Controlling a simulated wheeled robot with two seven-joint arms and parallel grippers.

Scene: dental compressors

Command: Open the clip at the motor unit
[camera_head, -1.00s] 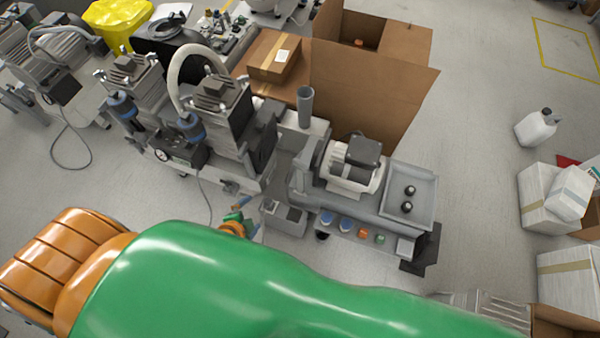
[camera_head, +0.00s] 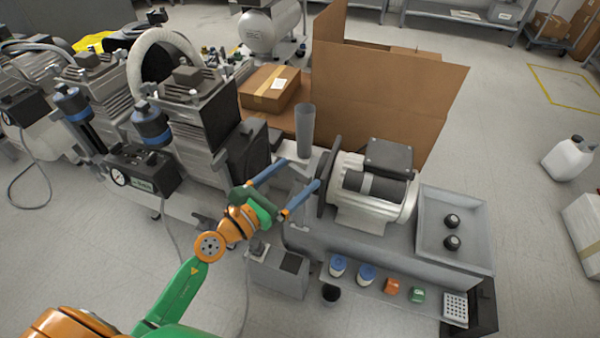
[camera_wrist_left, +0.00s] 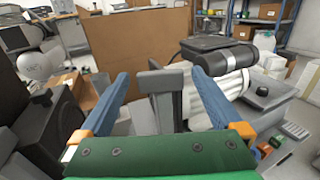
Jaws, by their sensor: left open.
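The motor unit (camera_head: 370,195) is a silver ribbed motor with a black box on top, mounted on a grey bench. It also shows at the right in the left wrist view (camera_wrist_left: 222,90). My left gripper (camera_head: 302,173) is open, its two blue fingers pointing at the motor's left end. In the left wrist view, a grey upright piece (camera_wrist_left: 160,95), perhaps the clip, stands between the open fingers (camera_wrist_left: 160,74). I see no clear contact, and whether it is closed cannot be told. My right gripper is not in view.
A grey tube (camera_head: 305,130) stands behind my fingers. Compressors (camera_head: 195,110) crowd the left. A large cardboard box (camera_head: 390,95) stands behind the motor. A tray with two black knobs (camera_head: 450,205) is at right; coloured caps (camera_head: 366,273) line the front.

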